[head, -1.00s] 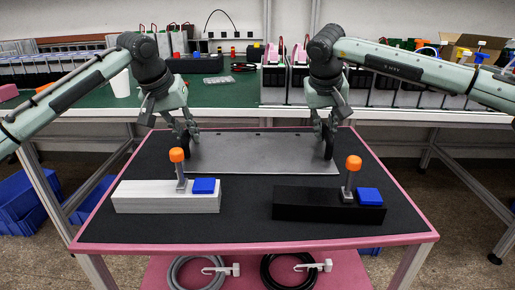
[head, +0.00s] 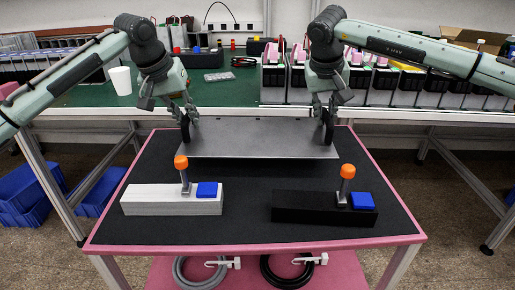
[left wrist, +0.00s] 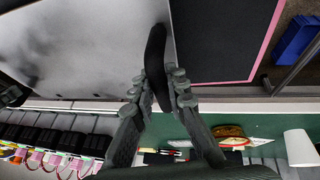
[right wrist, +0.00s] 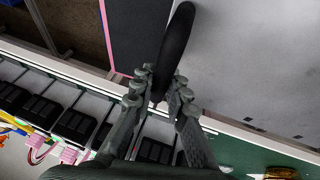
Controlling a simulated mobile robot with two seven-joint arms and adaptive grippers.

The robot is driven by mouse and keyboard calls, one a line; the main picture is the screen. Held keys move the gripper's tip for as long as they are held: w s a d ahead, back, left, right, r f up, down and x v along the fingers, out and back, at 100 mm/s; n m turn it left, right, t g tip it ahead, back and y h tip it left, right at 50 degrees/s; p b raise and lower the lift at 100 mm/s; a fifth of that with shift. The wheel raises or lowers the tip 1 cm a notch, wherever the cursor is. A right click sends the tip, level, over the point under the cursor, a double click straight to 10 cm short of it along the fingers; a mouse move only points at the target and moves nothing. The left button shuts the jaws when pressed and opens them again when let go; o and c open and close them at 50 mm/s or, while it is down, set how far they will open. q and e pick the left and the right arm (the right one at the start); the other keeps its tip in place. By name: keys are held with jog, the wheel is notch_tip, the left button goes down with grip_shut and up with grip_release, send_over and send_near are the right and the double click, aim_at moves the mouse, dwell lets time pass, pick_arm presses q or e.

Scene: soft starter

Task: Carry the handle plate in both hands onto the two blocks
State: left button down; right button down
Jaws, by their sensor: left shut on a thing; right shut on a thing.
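The grey handle plate (head: 258,138) is above the far part of the black table top, level as far as I can see, with a black handle at each end. My left gripper (head: 187,118) is shut on the left handle, also seen in the left wrist view (left wrist: 155,60). My right gripper (head: 325,115) is shut on the right handle, also seen in the right wrist view (right wrist: 176,45). The white block (head: 150,200) and the black block (head: 300,207) lie nearer the front, each with an orange-topped lever and a blue pad. Both block tops are bare of the plate.
The pink-edged table (head: 255,243) has bare black surface between the blocks and the plate. A green workbench (head: 230,92) behind holds a white cup (head: 121,80) and several battery-like units. Cables lie on the lower pink shelf (head: 250,262).

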aim_at(185, 152)
pick_arm(q)
jog(key=shift+r, duration=0.1)
pick_arm(e)
jog(key=shift+r, duration=0.1)
